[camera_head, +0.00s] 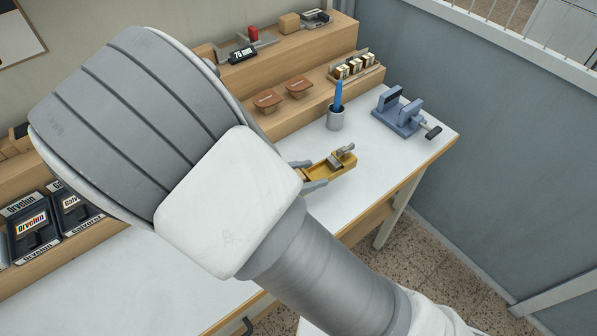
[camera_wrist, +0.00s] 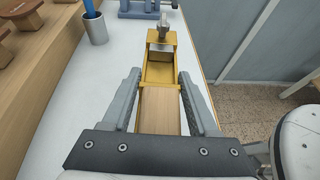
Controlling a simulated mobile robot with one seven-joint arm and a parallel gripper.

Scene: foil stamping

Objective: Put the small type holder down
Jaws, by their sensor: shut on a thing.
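The small type holder is a brass-coloured tray with a wooden handle and a metal screw at its far end. In the head view the type holder (camera_head: 340,163) shows beyond my wrist, over the white bench top. My gripper (camera_head: 311,175) has its grey fingers on both sides of it. In the wrist view the type holder (camera_wrist: 160,72) points away from me, and my gripper (camera_wrist: 160,95) is shut on its wooden handle. My arm hides the near part of the holder in the head view. I cannot tell whether the holder touches the bench.
A grey cup (camera_head: 335,120) with a blue tool stands behind the holder. A blue-grey vise (camera_head: 398,112) stands at the bench's far right.

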